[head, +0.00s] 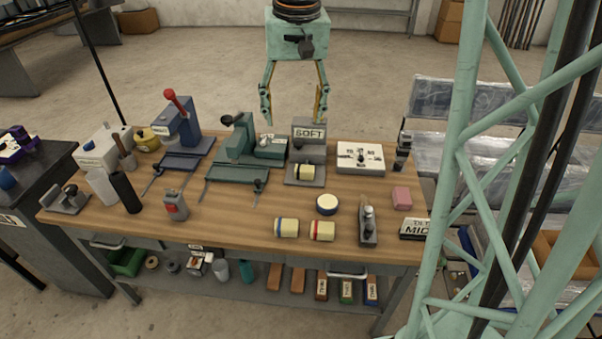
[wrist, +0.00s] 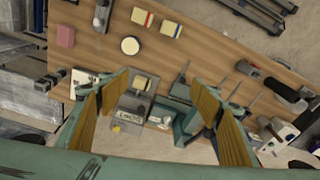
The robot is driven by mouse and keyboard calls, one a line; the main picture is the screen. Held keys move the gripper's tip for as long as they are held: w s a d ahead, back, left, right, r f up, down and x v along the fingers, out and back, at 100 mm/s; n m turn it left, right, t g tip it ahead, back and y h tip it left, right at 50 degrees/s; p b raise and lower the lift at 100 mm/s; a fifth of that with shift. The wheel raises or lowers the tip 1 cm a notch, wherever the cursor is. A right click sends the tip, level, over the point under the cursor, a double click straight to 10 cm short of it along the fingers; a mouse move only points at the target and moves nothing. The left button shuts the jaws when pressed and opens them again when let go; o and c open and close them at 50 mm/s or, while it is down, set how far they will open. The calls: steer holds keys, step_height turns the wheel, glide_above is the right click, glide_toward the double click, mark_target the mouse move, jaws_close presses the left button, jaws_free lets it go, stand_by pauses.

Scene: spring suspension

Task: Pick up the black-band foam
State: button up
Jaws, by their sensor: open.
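My gripper (head: 292,110) hangs above the far edge of the bench, behind and above the stand. Its two fingers are spread wide with nothing between them, as the wrist view (wrist: 163,92) also shows.
A blue-band foam (head: 287,228), a red-band foam (head: 322,231) and a round cream piece (head: 327,204) lie nearer the front. A green press (head: 240,150) stands left of the stand, a white box (head: 360,158) right. Bare wood lies front left of centre.

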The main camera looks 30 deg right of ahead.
steer(key=w+d+f+m, duration=0.1)
steer(key=w+d+f, duration=0.4)
steer(key=w+f, duration=0.35)
steer(key=m+g, duration=0.2)
glide_above(304, 168)
step_height(304, 168, down, 12)
steer(key=shift+d+f+p, duration=0.1)
steer(key=shift+f+p, duration=0.05)
steer(key=shift+p, duration=0.3)
steer(key=shift+s, duration=0.1)
steer(key=shift+f+b, duration=0.55)
steer(key=shift+f, duration=3.75)
steer(key=shift+f+b, duration=0.55)
steer(key=shift+f, duration=2.05)
steer(key=shift+c, duration=0.2)
